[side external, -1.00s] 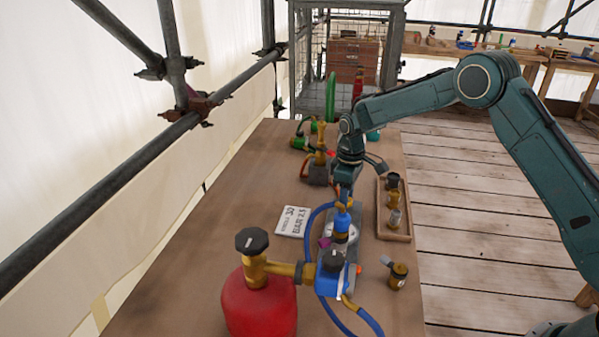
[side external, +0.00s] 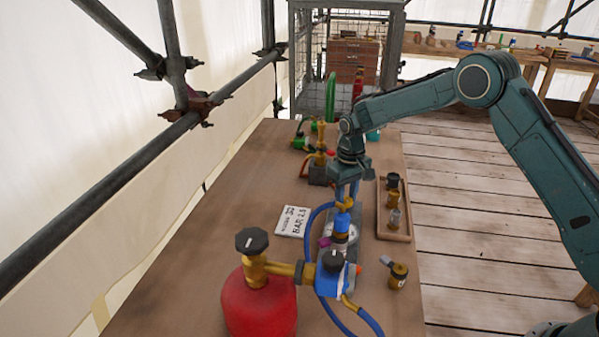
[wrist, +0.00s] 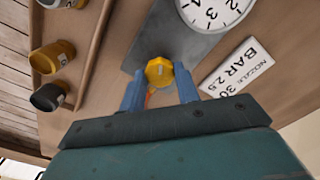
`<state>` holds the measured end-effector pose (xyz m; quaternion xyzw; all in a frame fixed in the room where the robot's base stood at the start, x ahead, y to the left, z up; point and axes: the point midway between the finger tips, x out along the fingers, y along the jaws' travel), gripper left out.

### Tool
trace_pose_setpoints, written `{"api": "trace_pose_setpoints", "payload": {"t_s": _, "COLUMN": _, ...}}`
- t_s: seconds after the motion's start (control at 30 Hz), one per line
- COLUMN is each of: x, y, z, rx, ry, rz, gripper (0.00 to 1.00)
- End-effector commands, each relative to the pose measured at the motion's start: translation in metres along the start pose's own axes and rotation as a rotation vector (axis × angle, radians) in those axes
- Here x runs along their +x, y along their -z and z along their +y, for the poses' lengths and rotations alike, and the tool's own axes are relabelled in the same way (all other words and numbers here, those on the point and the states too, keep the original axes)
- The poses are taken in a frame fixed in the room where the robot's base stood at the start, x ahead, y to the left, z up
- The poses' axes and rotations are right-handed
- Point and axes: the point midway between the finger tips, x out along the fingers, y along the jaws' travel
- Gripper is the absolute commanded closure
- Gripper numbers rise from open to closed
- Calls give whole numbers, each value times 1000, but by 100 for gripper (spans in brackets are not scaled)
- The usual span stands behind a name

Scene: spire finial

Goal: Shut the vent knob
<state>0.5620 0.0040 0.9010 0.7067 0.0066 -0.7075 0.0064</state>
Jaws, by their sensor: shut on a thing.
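The vent knob is a small yellow faceted knob (wrist: 159,71) at the edge of a grey plate (wrist: 165,35) in the wrist view. It shows as a small brass-yellow spot (side external: 346,206) under my gripper in the side view. My gripper (side external: 347,192) points down over it. In the wrist view my gripper (wrist: 159,86) has one blue finger on each side of the knob and is shut on it. The fingers hide part of the knob. A round dial gauge (wrist: 212,8) is close by, partly cut off by the frame.
A white card (side external: 292,221) reading nozzle 30, bar 2.5 lies left. A red tank (side external: 258,303) with a black-capped brass valve and a blue regulator (side external: 330,279) stand in front. A blue hose (side external: 312,235) loops beside my gripper. A wooden tray (side external: 395,238) with brass fittings lies right.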

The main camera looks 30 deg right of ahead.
Motion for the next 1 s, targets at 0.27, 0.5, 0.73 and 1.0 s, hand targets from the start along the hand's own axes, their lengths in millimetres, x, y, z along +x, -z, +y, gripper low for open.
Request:
{"api": "trace_pose_setpoints", "payload": {"t_s": 0.27, "x": -1, "y": 1, "z": 0, "rx": 257, "ry": 0, "rz": 5, "gripper": 91}}
{"api": "trace_pose_setpoints", "payload": {"t_s": 0.5, "x": -1, "y": 1, "z": 0, "rx": 436, "ry": 1, "rz": 5, "gripper": 91}}
{"api": "trace_pose_setpoints", "payload": {"t_s": 0.73, "x": -1, "y": 1, "z": 0, "rx": 532, "ry": 1, "rz": 6, "gripper": 91}}
{"api": "trace_pose_setpoints", "payload": {"t_s": 1.0, "x": -1, "y": 2, "z": 1, "rx": 561, "ry": 1, "rz": 6, "gripper": 91}}
